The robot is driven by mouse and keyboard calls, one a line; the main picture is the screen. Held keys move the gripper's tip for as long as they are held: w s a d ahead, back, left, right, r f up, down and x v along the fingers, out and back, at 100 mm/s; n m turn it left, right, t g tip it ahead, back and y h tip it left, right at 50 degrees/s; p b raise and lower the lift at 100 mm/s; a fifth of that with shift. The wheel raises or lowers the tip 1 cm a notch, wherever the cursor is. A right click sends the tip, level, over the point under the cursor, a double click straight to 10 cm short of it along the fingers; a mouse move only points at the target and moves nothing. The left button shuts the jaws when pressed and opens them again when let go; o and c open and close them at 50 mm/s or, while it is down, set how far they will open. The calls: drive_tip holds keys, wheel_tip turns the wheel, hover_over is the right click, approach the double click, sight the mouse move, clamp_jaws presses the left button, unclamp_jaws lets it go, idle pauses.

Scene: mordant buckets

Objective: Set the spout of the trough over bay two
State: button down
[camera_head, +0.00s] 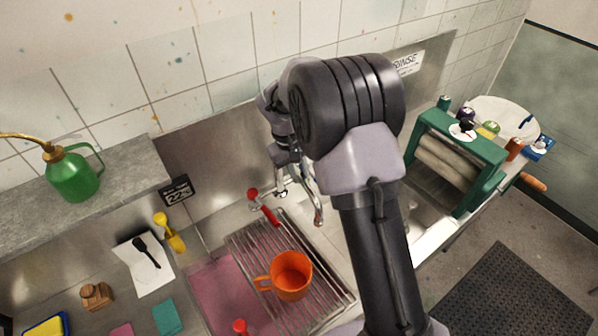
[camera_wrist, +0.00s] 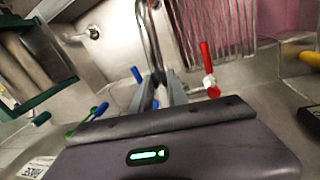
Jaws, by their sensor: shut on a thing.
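The chrome spout (camera_head: 318,208) curves down between the two sink bays, near the right edge of the slatted rack. In the wrist view the spout (camera_wrist: 152,35) runs up from between my fingers. My gripper (camera_wrist: 160,95) is shut on the spout near its base. The left bay (camera_wrist: 270,20) holds pink liquid under the rack; the right bay (camera_head: 425,215) is bare metal, partly hidden by my arm. A red tap lever (camera_head: 263,206) stands left of the spout, and also shows in the wrist view (camera_wrist: 207,65). A blue lever (camera_wrist: 137,74) is on the other side.
An orange jug (camera_head: 291,276) stands on the rack (camera_head: 250,240). A green-framed wringer (camera_head: 455,150) stands at the right bay. A black "22" sign (camera_head: 176,191) and a yellow-handled tool (camera_head: 169,233) are at left. A green can (camera_head: 73,178) sits on the shelf.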

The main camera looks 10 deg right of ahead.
idle(0.3)
drive_tip(key=w+d+n+t+y+p, duration=0.1)
drive_tip(key=w+d+n+p, duration=0.5)
drive_tip(key=d, duration=0.5)
drive_tip(key=shift+w+n, duration=0.95)
drive_tip(key=shift+n, duration=0.65)
drive_tip(key=c, duration=1.3)
unclamp_jaws()
